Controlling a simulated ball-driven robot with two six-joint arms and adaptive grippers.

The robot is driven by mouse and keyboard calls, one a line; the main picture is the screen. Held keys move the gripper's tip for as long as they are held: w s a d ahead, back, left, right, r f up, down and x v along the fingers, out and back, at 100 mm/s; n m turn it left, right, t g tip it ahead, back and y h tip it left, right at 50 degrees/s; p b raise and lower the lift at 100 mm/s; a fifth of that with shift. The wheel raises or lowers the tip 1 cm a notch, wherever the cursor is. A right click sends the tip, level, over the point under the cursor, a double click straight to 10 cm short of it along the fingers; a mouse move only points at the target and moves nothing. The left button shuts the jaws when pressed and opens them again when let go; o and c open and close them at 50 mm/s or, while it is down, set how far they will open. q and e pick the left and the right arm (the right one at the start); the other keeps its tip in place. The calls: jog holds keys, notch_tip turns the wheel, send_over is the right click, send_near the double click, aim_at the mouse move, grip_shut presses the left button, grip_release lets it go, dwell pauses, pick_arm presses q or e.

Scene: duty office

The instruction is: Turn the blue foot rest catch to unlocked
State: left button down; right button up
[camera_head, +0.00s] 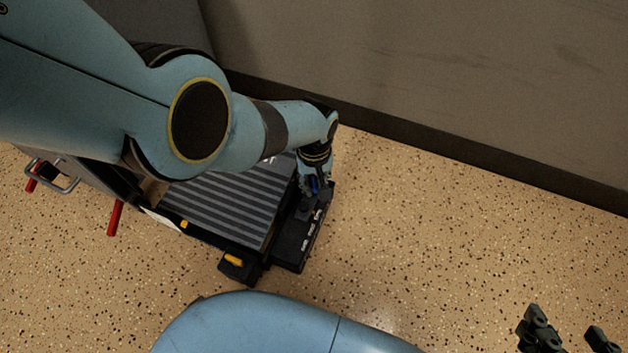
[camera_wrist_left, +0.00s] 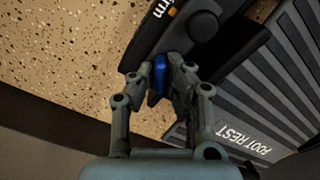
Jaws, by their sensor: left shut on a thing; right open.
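The foot rest (camera_head: 222,208) is a dark ribbed platform on the floor. Its ribbed top and the words "FOOT REST" also show in the left wrist view (camera_wrist_left: 265,100). The blue catch (camera_wrist_left: 160,76) sits at the black side strip (camera_head: 296,240) of the foot rest. A bit of blue shows in the head view (camera_head: 314,185). My left gripper (camera_wrist_left: 157,84) is shut on the blue catch, with a finger on each side of it. The catch's lower part and its pointing direction are hidden by the fingers. My right gripper (camera_head: 568,338) is open and empty above the floor at the lower right.
Red-tipped legs (camera_head: 115,217) and a metal handle (camera_head: 62,178) are left of the foot rest. Orange marks (camera_head: 234,260) show on its front corner. A grey wall (camera_head: 450,80) with a dark skirting (camera_head: 440,145) stands behind. The speckled floor (camera_head: 450,235) to the right is clear.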

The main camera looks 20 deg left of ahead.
aim_at(313, 183)
pick_arm(q)
jog(key=n, duration=1.1)
jog(key=shift+b, duration=0.3)
pick_arm(e)
jog(key=shift+s+f+t, duration=0.25)
jog(key=shift+s+t, duration=0.05)
jog(key=shift+s, duration=0.1)
pick_arm(q)
jog(key=shift+n, duration=0.4)
jog(key=c, duration=1.6)
grip_release()
pick_arm(e)
jog(key=shift+w, duration=0.1)
pick_arm(q)
jog(key=shift+r, duration=3.7)
jog(key=shift+s, duration=0.1)
